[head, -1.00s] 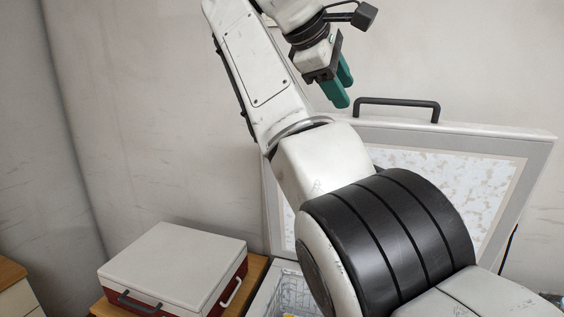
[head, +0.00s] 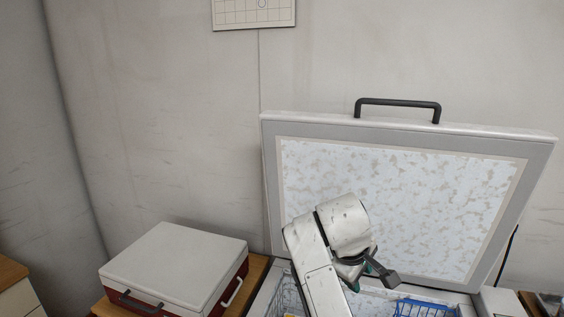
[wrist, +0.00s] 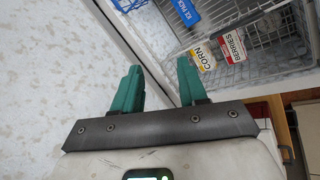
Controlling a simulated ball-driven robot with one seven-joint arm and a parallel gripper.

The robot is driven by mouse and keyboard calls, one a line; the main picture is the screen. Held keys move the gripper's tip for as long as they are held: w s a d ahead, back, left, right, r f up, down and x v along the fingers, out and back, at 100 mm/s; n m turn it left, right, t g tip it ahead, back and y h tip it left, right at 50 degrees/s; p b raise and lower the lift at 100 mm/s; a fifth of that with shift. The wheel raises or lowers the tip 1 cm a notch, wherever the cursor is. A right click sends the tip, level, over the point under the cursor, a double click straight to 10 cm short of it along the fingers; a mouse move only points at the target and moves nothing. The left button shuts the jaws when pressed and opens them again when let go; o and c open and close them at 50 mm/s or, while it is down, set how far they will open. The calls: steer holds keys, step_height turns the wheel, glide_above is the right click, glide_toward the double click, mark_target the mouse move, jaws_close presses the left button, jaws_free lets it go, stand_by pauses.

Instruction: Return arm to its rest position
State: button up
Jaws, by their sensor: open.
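My gripper (wrist: 160,82) is open in the wrist view, its two green fingers apart with nothing between them. In the head view my gripper (head: 368,270) is mostly hidden behind my wrist, with only a bit of green showing. My arm is folded low in front of the open lid (head: 405,205) of the tub (head: 262,300). The lid stands raised, with a frosted inner panel and a black handle on top.
A white-topped red case (head: 175,262) sits on a wooden surface at left. The wrist view shows a wire basket (wrist: 245,22) with a CORN package (wrist: 203,60), a BERRIES package (wrist: 233,46) and a blue ice pack (wrist: 184,14). A blue basket (head: 425,308) shows at the lower right.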

steer(key=s+d+f+m+g+y, duration=0.15)
steer(key=s+d+f, duration=0.25)
steer(key=s+f, duration=0.6)
steer(key=s+d+f+m+y, duration=0.1)
steer(key=s+d+f+m, duration=0.2)
steer(key=s+f, duration=0.6)
steer(key=s+d+f+m, duration=0.2)
steer(key=s, duration=1)
steer(key=s+d+f+m+g+y, duration=0.1)
steer(key=s+f+m, duration=0.1)
steer(key=s, duration=0.9)
steer(key=shift+s+d+m, duration=0.35)
steer(key=shift+d+m, duration=0.05)
steer(key=shift+m, duration=0.05)
